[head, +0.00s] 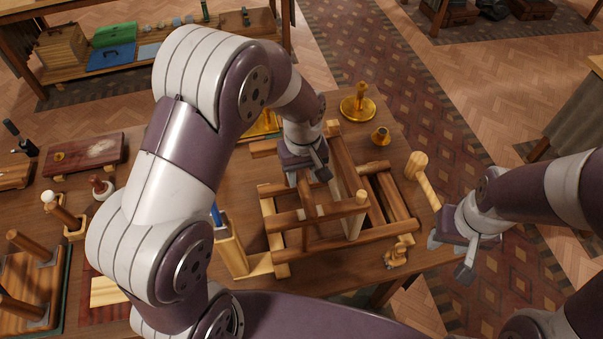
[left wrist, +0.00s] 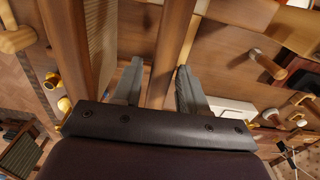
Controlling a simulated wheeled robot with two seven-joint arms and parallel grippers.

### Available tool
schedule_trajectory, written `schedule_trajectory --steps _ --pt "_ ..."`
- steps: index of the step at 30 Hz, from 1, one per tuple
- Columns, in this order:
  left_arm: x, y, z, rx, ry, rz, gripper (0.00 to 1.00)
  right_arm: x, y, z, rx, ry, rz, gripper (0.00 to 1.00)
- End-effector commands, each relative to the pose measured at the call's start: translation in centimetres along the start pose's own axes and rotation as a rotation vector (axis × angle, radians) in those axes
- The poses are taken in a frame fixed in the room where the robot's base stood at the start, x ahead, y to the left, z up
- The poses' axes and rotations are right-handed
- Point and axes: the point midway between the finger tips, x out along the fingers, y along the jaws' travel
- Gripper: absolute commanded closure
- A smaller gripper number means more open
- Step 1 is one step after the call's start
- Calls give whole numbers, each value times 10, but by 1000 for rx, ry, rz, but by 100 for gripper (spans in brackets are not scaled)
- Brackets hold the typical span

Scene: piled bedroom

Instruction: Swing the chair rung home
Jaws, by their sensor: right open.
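The wooden chair frame (head: 325,245) lies on the table, made of round bars and flat slats. My left gripper (head: 312,172) reaches down into the frame from above. A dark wooden rung (head: 309,205) runs from between its fingers toward the near bar. The rung's far end is hidden by the gripper and arm. My right gripper (head: 450,256) is open and empty, off the table's right edge and apart from the frame.
A wooden mallet (head: 427,182) lies at the table's right edge. A wooden holder (head: 232,250) is close on the left. The floor beyond the table's right edge is clear.

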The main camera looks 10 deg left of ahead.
Motion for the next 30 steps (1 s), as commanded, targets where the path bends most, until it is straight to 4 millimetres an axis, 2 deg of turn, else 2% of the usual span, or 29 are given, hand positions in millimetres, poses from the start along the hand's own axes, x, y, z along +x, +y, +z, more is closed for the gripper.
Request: schedule_trajectory --steps 11,14,20,21,23,24,27,30 --pt "-4 -1 1 3 -2 -3 47 2 0 0 0 0 0 57" --pt "-21 0 0 3 1 0 47 7 0 1 0 0 0 57" --pt "-76 0 0 3 2 0 47 18 0 2 0 0 0 57" --pt "-92 0 0 3 0 -1 47 10 0 1 0 -1 0 57" --pt "-105 0 0 3 -1 -2 47 6 0 1 0 0 0 57" --pt "-117 0 1 3 -2 -3 47 -4 0 0 0 0 0 57" --pt "-127 0 1 2 -3 -4 47 -14 0 -2 0 1 0 57" --pt "-128 0 1 2 -4 -5 47 -14 0 -2 0 1 0 57"
